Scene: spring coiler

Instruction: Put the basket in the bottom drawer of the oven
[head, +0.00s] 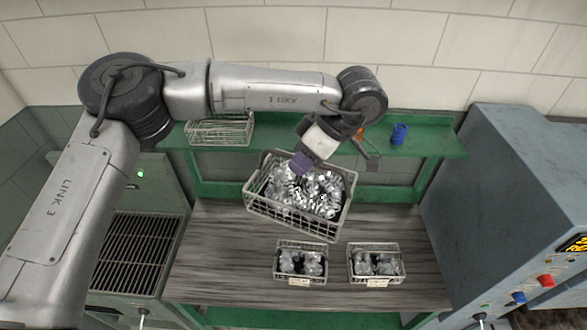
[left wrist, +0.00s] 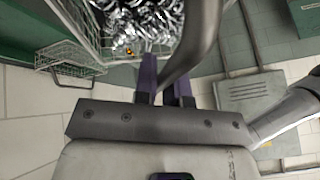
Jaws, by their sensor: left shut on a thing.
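A wire basket (head: 285,221) full of shiny metal coils hangs over the wooden bench, tilted. My left gripper (head: 299,166), with purple fingers, is shut on it at its far upper side. In the left wrist view the purple fingers (left wrist: 165,75) are at a curved grey bar, with the basket's shiny contents (left wrist: 135,25) beyond. A blue-grey cabinet (head: 500,190) with a lit display and red and blue buttons stands at the right; it appears to be the oven. I cannot make out its bottom drawer. My right gripper is not in view.
Two smaller filled baskets, one left (head: 280,272) and one right (head: 352,268), sit on the bench (head: 215,245). A green shelf (head: 290,140) holds an empty wire basket (head: 230,130) and a blue item (head: 399,133). A green machine with a dark grille (head: 133,250) stands left.

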